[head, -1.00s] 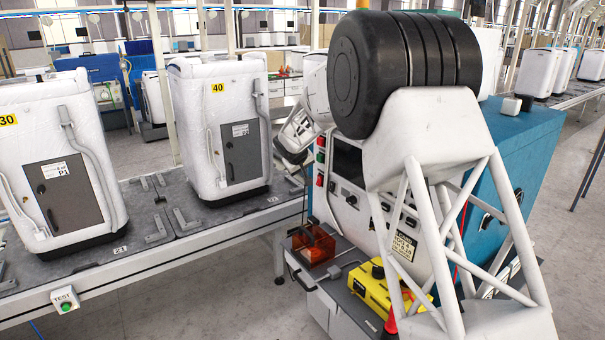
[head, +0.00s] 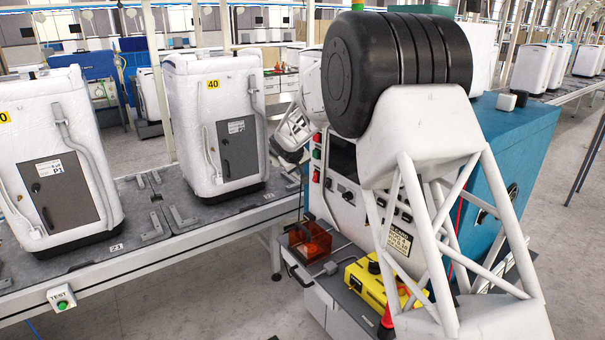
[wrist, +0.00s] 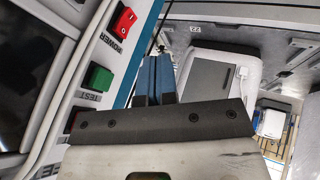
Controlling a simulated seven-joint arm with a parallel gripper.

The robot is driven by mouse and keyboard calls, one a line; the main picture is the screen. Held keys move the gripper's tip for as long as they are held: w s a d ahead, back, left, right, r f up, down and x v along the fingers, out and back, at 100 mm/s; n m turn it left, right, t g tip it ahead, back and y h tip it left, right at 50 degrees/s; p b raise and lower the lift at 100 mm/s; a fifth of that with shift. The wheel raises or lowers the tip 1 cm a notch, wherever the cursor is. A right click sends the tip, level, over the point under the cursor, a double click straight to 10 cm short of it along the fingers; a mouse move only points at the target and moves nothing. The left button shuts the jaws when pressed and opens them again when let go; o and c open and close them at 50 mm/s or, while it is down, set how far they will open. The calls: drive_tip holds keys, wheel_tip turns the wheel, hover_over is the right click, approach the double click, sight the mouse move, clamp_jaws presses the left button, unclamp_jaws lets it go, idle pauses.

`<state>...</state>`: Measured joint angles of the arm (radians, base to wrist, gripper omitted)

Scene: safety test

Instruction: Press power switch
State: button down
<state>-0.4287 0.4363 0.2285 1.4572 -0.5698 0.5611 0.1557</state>
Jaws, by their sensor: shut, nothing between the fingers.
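The red POWER switch (wrist: 124,20) sits on the machine's pale panel at the upper left of the wrist view, with its label beside it. A green TEST switch (wrist: 101,77) is lower on the same panel strip. My gripper (wrist: 152,72) has its blue fingers together with nothing between them, to the right of the switches and apart from the POWER switch in the picture. In the head view my gripper (head: 301,160) is beside the left edge of the machine panel, partly behind my arm. Small red and green switches (head: 316,155) show there, their labels unreadable.
A dark screen (wrist: 30,75) lies beside the switches. In the head view, a conveyor with white units (head: 215,120) stands left of the machine (head: 515,140). An orange box (head: 308,243) and a yellow control box (head: 372,280) sit on the ledge below the panel.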

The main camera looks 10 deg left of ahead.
sight(315, 177)
drive_tip(key=w+d+f, duration=0.3)
drive_tip(key=w+f, duration=0.5)
drive_tip(key=shift+d+f, duration=0.15)
drive_tip(key=shift+f, duration=0.15)
idle(0.4)
drive_tip(key=shift+w, duration=0.1)
drive_tip(key=shift+w+d+f, duration=0.15)
drive_tip(key=shift+w+d, duration=0.05)
drive_tip(key=shift+d, duration=0.05)
idle(0.5)
